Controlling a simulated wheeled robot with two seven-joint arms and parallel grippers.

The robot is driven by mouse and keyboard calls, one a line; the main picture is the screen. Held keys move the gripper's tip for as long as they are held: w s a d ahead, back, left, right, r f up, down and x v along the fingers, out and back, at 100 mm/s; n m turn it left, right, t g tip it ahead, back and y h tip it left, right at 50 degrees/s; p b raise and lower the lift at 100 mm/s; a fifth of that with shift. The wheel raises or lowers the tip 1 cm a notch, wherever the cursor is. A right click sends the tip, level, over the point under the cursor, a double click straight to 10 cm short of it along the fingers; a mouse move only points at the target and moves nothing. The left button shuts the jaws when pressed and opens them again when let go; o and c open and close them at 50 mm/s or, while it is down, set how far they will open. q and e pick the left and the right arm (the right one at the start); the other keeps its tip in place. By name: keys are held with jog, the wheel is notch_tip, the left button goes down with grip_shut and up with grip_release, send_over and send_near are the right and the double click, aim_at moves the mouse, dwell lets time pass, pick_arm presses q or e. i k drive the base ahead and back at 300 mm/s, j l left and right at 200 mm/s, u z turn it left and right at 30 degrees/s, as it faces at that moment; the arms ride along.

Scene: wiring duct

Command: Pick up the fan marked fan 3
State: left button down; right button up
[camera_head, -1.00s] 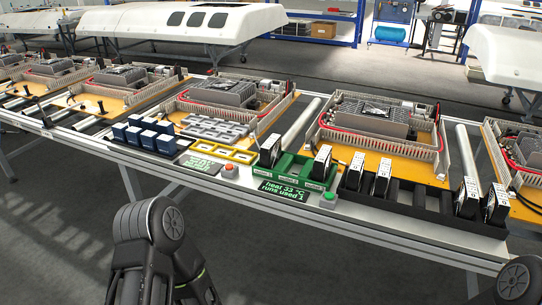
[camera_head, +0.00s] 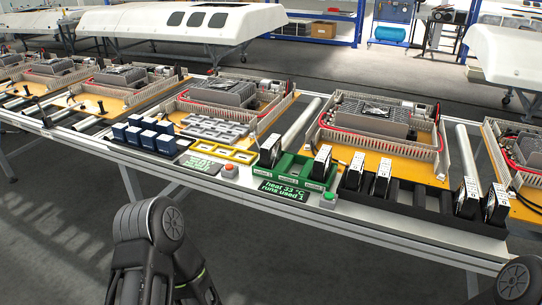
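Several black-and-white box-shaped units, which look like the fans, stand upright on the bench. One is at the left end of the green tray (camera_head: 292,168), and another (camera_head: 321,162) is at its right end. Others stand in the black rack (camera_head: 412,205): a pair near its left end (camera_head: 354,171) (camera_head: 382,179) and a pair near its right end (camera_head: 466,198) (camera_head: 495,202). Their markings are too small to read, so I cannot tell which is fan 3. Parts of my arms show at the bottom, in front of and apart from the bench. Neither gripper's fingertips are in view.
Blue boxes (camera_head: 150,138), a yellow tray (camera_head: 218,151) and a red button (camera_head: 229,170) lie left. Ducted panels (camera_head: 375,125) line the bench behind. The black rack's middle is empty.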

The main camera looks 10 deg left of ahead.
aim_at(270, 151)
jog(key=i+j+z, duration=0.4)
jog(key=j, duration=0.15)
jog(key=i+j+z, duration=0.2)
jog(key=j, duration=0.15)
jog(key=i+j+z, duration=0.2)
jog(key=j, duration=0.15)
jog(key=j+z, duration=0.15)
jog(key=j, duration=0.2)
